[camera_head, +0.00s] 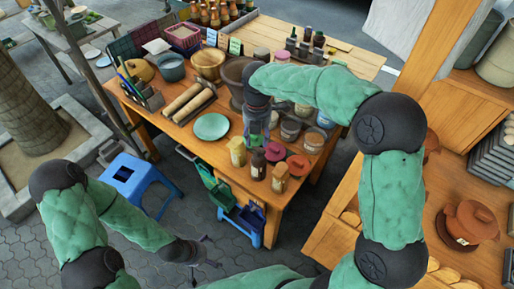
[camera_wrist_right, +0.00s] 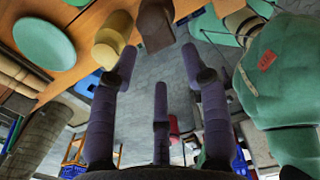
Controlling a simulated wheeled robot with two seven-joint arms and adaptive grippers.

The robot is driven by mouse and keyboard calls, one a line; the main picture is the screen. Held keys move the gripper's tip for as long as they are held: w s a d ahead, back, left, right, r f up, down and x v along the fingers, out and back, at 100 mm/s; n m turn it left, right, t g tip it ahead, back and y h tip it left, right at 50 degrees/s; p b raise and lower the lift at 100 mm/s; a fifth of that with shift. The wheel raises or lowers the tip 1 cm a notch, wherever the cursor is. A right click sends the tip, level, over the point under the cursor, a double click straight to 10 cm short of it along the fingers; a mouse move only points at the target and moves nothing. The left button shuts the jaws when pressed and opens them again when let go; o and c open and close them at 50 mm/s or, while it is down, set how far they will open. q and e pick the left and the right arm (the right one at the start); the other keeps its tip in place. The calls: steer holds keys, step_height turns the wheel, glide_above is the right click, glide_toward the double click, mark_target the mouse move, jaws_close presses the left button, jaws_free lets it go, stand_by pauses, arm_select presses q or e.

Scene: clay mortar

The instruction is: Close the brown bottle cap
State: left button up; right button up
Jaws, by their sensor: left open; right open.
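A small dark brown bottle (camera_head: 258,166) stands upright near the front edge of the wooden table (camera_head: 222,163). Its top is dark, and I cannot tell how its cap sits. A brown bottle-like shape (camera_wrist_right: 156,24) shows at the top of the right wrist view, beyond the fingertips. My right gripper (camera_head: 256,138) points down just behind the bottle, apart from it as far as I can see. In the wrist view the right gripper (camera_wrist_right: 159,62) has its fingers spread with nothing between them. My left gripper (camera_head: 206,251) is open and empty, low in front of the table.
A yellowish jar (camera_head: 237,151) and a tan bottle (camera_head: 280,178) flank the brown bottle. Pink-red pots (camera_head: 298,165) stand to the right, a teal plate (camera_head: 211,126) to the left. Bowls and tins crowd the table behind. A blue stool (camera_head: 138,180) stands on the floor at left.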

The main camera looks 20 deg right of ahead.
mark_target(257, 148)
steer(key=shift+f+b, duration=0.55)
steer(key=shift+f, duration=2.05)
jaws_close()
steer(key=shift+s, duration=0.1)
steer(key=shift+f, duration=0.1)
